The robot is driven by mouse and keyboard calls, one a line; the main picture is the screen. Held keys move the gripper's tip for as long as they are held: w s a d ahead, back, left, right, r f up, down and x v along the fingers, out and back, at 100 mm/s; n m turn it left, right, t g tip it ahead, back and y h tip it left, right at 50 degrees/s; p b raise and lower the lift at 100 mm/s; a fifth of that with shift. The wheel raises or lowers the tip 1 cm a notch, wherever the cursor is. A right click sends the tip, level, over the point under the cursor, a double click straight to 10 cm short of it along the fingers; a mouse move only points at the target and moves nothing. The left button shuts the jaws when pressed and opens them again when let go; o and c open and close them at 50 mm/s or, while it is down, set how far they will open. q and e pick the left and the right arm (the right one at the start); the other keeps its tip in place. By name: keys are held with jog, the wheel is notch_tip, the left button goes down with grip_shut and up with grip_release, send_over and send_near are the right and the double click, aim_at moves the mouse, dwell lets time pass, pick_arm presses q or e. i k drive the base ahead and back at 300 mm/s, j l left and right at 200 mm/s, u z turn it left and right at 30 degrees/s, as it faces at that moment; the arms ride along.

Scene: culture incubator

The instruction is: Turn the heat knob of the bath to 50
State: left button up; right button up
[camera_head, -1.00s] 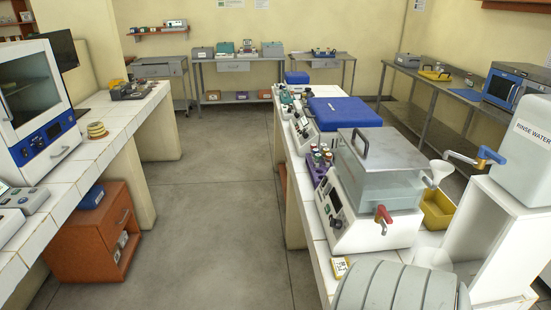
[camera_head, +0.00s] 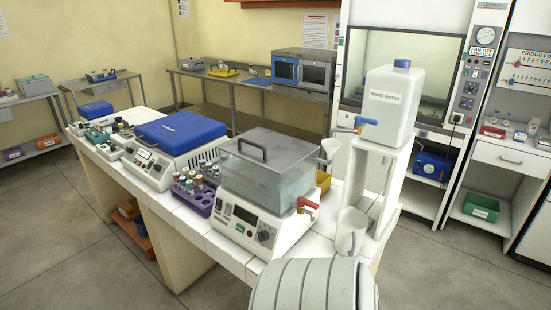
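The bath (camera_head: 232,222) stands on the white-tiled bench, with a clear tank and a grey lid with a dark handle. Its white front panel has a dark display and a round dark heat knob (camera_head: 265,236) near the right end. The knob's marks and pointer are too small to read. A red-handled tap (camera_head: 308,204) sticks out at the bath's right side. Neither of my grippers is in view, and nothing touches the knob.
A purple tube rack (camera_head: 196,201) stands close left of the bath, then a blue-lidded device (camera_head: 180,131). A rinse water container (camera_head: 392,105) on a white stand is at right. A grey ribbed rounded thing (camera_head: 305,287) is at the bottom edge. Floor at left is free.

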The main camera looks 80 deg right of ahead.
aim_at(263, 236)
jog(key=i+z, duration=0.25)
jog(key=z, duration=0.2)
jog(key=i+z, duration=0.25)
jog(key=z, duration=0.25)
jog(key=i+j+z, duration=0.1)
jog(key=i+z, duration=0.15)
jog(key=z, duration=0.2)
jog(key=i+j+z, duration=0.25)
jog(key=z, duration=0.2)
